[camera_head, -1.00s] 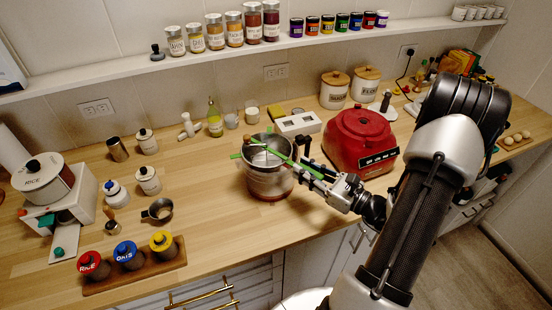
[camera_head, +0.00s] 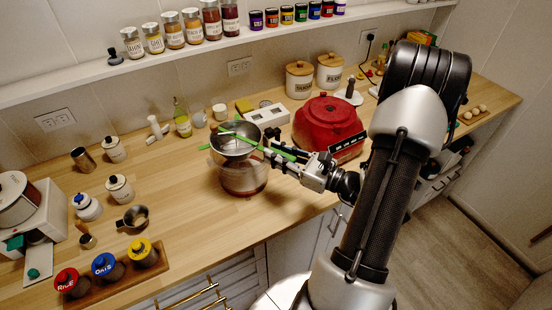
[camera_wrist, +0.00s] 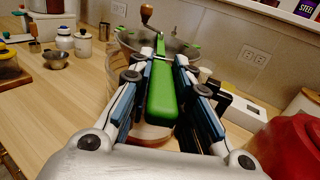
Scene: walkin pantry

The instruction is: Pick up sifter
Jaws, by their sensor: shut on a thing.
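The sifter (camera_head: 232,145) is a silver metal bowl with green parts and a green handle. My gripper (camera_head: 279,157) is shut on that handle, coming from the right. In the wrist view the green handle (camera_wrist: 161,95) lies between the two fingers (camera_wrist: 160,88), with the sifter's bowl and a brown crank knob (camera_wrist: 147,12) beyond. The sifter sits slightly tilted at the top of a clear container (camera_head: 243,182) on the counter. I cannot tell whether the two still touch.
A red appliance (camera_head: 326,125) stands close on the right of my gripper. A white scale-like box (camera_head: 266,117) is behind. A rack of coloured-lid jars (camera_head: 118,275) and a small metal cup (camera_head: 133,217) are at left. The wooden counter (camera_head: 185,215) between is clear.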

